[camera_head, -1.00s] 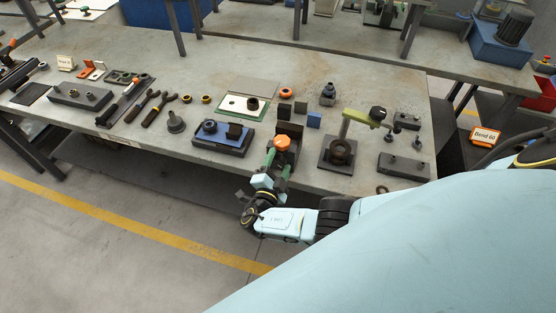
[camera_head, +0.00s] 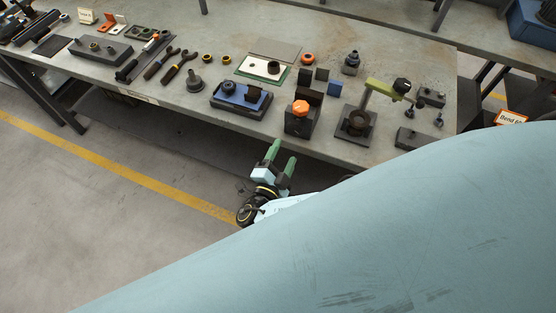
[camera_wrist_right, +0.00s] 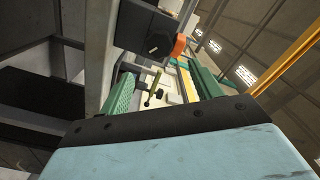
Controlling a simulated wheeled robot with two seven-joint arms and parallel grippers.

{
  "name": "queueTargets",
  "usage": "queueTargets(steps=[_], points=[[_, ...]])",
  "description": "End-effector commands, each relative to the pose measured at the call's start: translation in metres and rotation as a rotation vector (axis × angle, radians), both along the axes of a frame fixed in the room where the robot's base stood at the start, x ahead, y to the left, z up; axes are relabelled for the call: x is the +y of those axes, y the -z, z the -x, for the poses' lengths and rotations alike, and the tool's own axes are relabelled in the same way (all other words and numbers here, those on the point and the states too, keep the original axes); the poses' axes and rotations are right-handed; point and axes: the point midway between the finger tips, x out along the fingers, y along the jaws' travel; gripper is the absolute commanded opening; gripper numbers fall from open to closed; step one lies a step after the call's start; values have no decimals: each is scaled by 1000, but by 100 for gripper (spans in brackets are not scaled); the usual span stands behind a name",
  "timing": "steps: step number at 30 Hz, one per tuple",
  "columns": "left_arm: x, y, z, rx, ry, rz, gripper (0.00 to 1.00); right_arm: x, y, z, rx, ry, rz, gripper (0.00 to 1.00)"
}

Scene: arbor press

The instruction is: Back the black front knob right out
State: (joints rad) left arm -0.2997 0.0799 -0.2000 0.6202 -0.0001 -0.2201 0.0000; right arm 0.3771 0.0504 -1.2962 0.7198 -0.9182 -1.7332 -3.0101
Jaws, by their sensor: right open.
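A dark block (camera_head: 301,122) with an orange knob (camera_head: 300,107) on top stands at the table's front edge in the head view. In the right wrist view the block (camera_wrist_right: 140,22) is close, with a black knob (camera_wrist_right: 159,44) on its front face and the orange knob (camera_wrist_right: 180,46) beside it. The black knob is hard to make out in the head view. My right gripper (camera_head: 279,162) is open and empty in front of the table edge, apart from the block. Its green fingers show in the wrist view (camera_wrist_right: 163,92); the black knob appears beyond their tips. My left gripper is not in view.
Right of the block stands a green-armed press (camera_head: 378,90) on a dark base. Left of it is a blue fixture (camera_head: 240,97). Tools lie further left on the grey table (camera_head: 215,40). Open floor (camera_head: 120,210) lies in front of the table.

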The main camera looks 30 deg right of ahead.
Motion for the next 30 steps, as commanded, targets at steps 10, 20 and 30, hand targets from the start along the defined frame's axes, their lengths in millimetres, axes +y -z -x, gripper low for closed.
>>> queueTargets(steps=[10, 20, 30], points=[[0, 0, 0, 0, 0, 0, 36, 28, 0, 23, -1, 0, -1, 64], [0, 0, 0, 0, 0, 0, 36, 28, 0, 24, 0, 0, 0, 64], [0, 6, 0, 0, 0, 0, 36, 23, 17, 29, -5, 14, -66, 64]])
